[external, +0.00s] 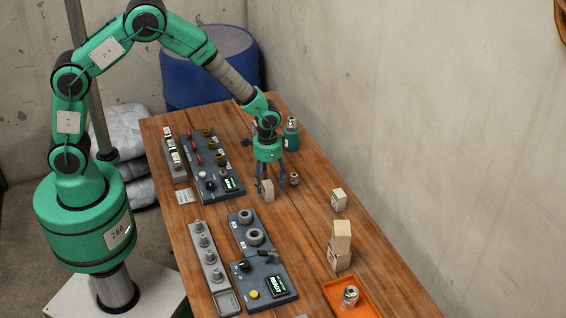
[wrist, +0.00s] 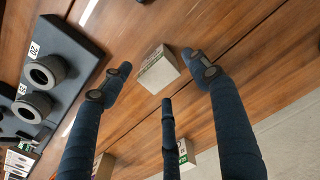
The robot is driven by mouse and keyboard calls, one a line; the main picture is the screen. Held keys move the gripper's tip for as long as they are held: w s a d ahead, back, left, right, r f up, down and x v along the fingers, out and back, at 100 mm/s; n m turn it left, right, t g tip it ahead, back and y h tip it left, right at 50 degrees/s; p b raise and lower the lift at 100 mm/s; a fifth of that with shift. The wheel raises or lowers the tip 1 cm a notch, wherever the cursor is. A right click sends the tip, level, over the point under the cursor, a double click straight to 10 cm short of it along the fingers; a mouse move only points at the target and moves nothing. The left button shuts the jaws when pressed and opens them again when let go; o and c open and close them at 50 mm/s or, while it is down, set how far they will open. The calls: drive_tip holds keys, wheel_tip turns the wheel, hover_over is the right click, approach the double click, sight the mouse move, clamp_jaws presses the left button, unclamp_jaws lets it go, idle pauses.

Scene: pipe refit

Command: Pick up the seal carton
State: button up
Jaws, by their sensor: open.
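A small beige carton (external: 268,191) stands on the wooden table under my gripper (external: 272,182). The fingers are open and hold nothing. Another carton with a green mark (external: 339,199) stands to the right, and two more beige cartons (external: 341,236) are stacked nearer the front. I cannot read which carton is the seal carton.
A small metal can (external: 293,179) stands close to the right of my fingers. Grey panels with knobs and rings (external: 246,226) line the table's left side. An orange tray (external: 372,301) holds a can at the front right. A teal canister (external: 291,137) stands behind my gripper.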

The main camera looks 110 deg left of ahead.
sight(269, 191)
drive_tip(key=shift+f+b, duration=0.85)
drive_tip(key=shift+f, duration=1.7)
drive_tip(key=c, duration=1.4)
drive_tip(key=shift+r+p, duration=1.15)
drive_tip(key=shift+r, duration=3.85)
